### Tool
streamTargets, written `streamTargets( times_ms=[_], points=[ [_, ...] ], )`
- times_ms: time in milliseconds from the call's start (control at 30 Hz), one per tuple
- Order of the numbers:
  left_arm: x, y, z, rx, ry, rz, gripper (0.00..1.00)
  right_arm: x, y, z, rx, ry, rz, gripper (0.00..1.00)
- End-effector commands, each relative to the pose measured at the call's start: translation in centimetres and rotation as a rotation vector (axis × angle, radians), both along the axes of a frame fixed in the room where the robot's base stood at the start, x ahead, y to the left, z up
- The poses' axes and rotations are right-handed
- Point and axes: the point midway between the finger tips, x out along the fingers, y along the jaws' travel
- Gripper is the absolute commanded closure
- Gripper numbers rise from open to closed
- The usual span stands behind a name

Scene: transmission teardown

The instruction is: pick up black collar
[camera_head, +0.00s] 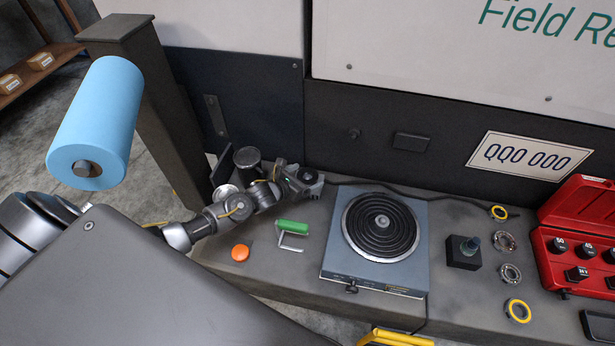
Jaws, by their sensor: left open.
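My left gripper (299,186) is at the back left of the bench, with its arm reaching in from the left. Its jaws are open. A small dark round part (310,175), which looks like the black collar, lies right at the fingertips and is partly hidden by them. I cannot tell whether the fingers are around it or just beside it. My right gripper is not in view.
A dark cylinder (247,158) stands behind my left wrist. A green-handled tool (292,227) and orange button (240,252) are in front. The hot plate (335,250) is to the right, then a black block (463,256), rings (504,241) and red case (577,205).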

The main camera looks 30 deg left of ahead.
Motion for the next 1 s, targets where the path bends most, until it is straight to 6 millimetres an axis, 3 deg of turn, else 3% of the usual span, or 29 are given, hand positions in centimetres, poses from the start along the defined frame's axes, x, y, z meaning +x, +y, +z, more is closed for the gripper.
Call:
streamTargets(
  times_ms=[67,533,833,1000],
  points=[
    [0.0,0.0,0.0,0.0,0.0,0.0,0.11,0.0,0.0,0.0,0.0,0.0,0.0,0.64],
    [-0.1,0.0,0.0,0.0,0.001,0.0,0.72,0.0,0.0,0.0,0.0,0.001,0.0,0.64],
    [0.0,0.0,0.4,-0.001,-0.003,0.0,0.72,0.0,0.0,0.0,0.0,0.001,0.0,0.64],
    [0.1,0.1,1.7,0.0,-0.005,0.0,0.72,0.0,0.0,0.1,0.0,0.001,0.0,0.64]
  ],
)
